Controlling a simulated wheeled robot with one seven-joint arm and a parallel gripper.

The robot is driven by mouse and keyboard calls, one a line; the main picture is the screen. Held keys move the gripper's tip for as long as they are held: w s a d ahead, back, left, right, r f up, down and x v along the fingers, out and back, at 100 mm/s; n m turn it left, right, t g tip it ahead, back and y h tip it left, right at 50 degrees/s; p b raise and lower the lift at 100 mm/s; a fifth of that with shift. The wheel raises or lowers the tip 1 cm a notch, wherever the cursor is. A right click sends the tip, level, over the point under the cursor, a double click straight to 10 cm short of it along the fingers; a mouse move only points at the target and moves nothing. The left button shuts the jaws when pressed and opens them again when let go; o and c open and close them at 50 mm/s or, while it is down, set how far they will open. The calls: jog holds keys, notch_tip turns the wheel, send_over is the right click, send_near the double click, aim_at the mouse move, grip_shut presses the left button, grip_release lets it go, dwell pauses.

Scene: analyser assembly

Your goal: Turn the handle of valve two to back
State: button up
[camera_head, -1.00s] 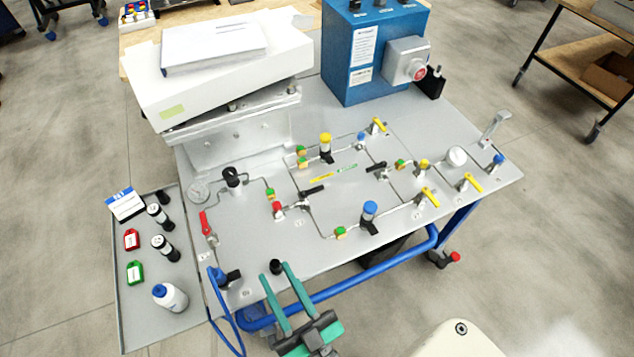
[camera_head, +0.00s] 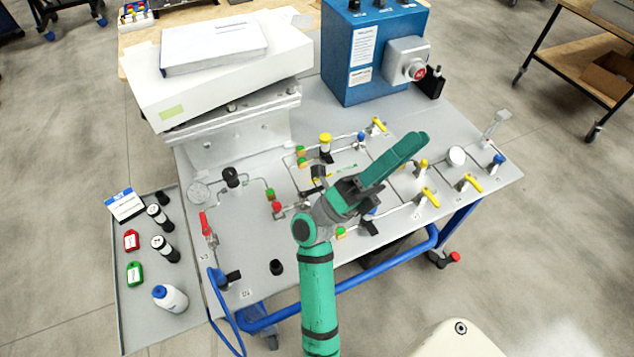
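The metal panel (camera_head: 270,222) carries thin pipes and several valves. The number labels are too small to read, so I cannot tell which is valve two. A red-handled valve (camera_head: 204,224) stands at the left. Yellow handles show at the back (camera_head: 379,124), front right (camera_head: 430,197) and far right (camera_head: 472,183). My gripper (camera_head: 416,143) reaches over the middle of the panel, its green fingers pointing to the upper right. The fingers overlap in this view, so their gap is unclear. The black-handled valves in the middle are largely hidden behind my gripper.
A blue box (camera_head: 350,70) with a red button stands behind the panel. A white case (camera_head: 220,75) lies at the back left. A tray (camera_head: 135,305) at the left holds a bottle (camera_head: 170,297), tags and black cylinders. A gauge (camera_head: 200,192) and round white dial (camera_head: 456,156) stick up.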

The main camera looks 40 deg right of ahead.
jog(key=s+d+m+g+y, duration=0.3)
jog(key=d+m+g+y, duration=0.1)
jog(key=m+y, duration=0.2)
jog(key=m+t+y, duration=0.5)
jog(key=t+y, duration=0.9)
jog(key=y, duration=0.6)
send_near(317, 188)
jog(key=f, duration=0.6)
jog(key=shift+s+a, duration=0.1)
jog(key=shift+s, duration=0.15)
jog(key=shift+w+f, duration=0.1)
jog(key=shift+f, duration=0.55)
